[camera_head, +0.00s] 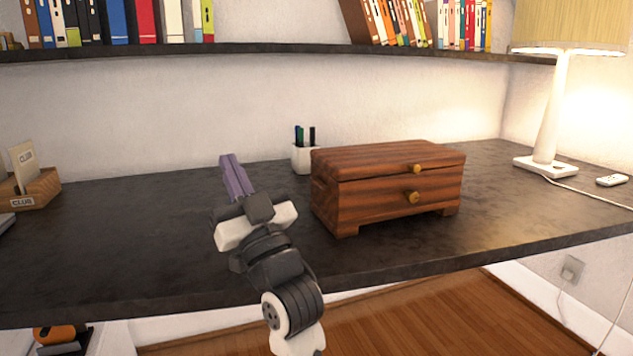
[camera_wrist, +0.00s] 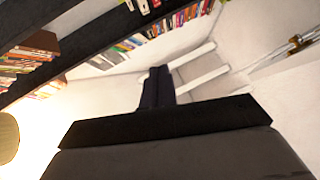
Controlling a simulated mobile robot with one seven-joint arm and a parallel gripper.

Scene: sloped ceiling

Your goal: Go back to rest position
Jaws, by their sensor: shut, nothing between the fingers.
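My gripper (camera_head: 232,172) is above the dark desk (camera_head: 120,225), left of the wooden box in the head view. Its two purple-grey fingers are together, with nothing between them, and point up and away from me. In the wrist view, the closed fingers (camera_wrist: 157,88) show dark against the pale wall and ceiling. My arm comes up from the lower middle of the head view, over the desk's front edge.
The wooden box (camera_head: 375,210) with brass knobs stands close right of my gripper. Behind are a pen cup (camera_head: 304,158) and a bookshelf (camera_head: 280,54). A lit lamp (camera_head: 545,110) stands at right, a card holder (camera_head: 38,190) at left. The desk between holder and gripper is clear.

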